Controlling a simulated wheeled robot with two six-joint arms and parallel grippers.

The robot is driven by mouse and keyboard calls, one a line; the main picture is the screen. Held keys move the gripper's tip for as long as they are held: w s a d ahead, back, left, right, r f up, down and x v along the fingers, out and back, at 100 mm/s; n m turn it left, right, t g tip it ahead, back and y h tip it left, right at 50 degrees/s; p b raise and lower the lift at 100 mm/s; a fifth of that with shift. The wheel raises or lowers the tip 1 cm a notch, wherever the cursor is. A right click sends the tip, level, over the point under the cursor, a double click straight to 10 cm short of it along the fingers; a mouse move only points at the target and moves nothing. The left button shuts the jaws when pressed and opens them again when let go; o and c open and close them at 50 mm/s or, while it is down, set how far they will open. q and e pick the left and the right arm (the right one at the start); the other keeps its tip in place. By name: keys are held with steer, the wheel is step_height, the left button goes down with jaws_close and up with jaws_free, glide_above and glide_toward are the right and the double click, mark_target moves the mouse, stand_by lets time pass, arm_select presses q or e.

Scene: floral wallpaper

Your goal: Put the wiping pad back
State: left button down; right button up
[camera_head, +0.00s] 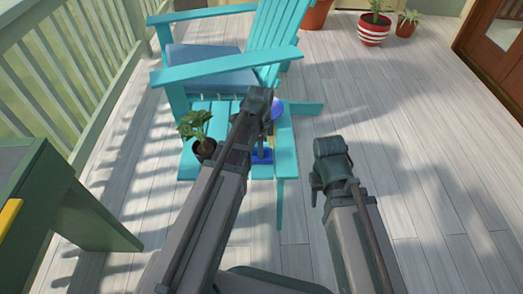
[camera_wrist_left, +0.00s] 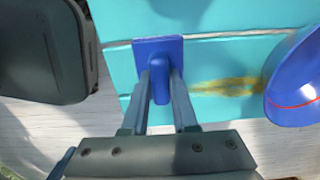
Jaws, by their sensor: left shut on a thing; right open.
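The blue wiping pad (camera_wrist_left: 173,48) shows in the left wrist view over the teal slats. Its handle sits between the two fingers of my left gripper (camera_wrist_left: 160,82), which is shut on it. In the head view the pad (camera_head: 261,156) shows low beside my left arm, above or on the front slats (camera_head: 283,180) of the teal seat. I cannot tell whether it touches the slats. A yellow-brown stain (camera_wrist_left: 225,87) lies on the slats to the right of the pad. My right gripper (camera_head: 316,188) is open and empty, to the right of the slats.
A potted plant (camera_head: 204,149) stands on the slats left of my left arm. A blue round dish (camera_wrist_left: 295,85) with a red line is beside the stain. A teal chair (camera_head: 225,55) with a cushion stands behind. Open floor (camera_head: 440,180) lies to the right.

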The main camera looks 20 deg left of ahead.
arm_select(q)
steer(key=shift+f, duration=0.15)
steer(key=c, duration=0.7)
jaws_free()
step_height(320, 180, up, 12)
steer(key=p, duration=1.2)
steer(key=shift+d+r, duration=0.1)
steer(key=shift+r, duration=0.1)
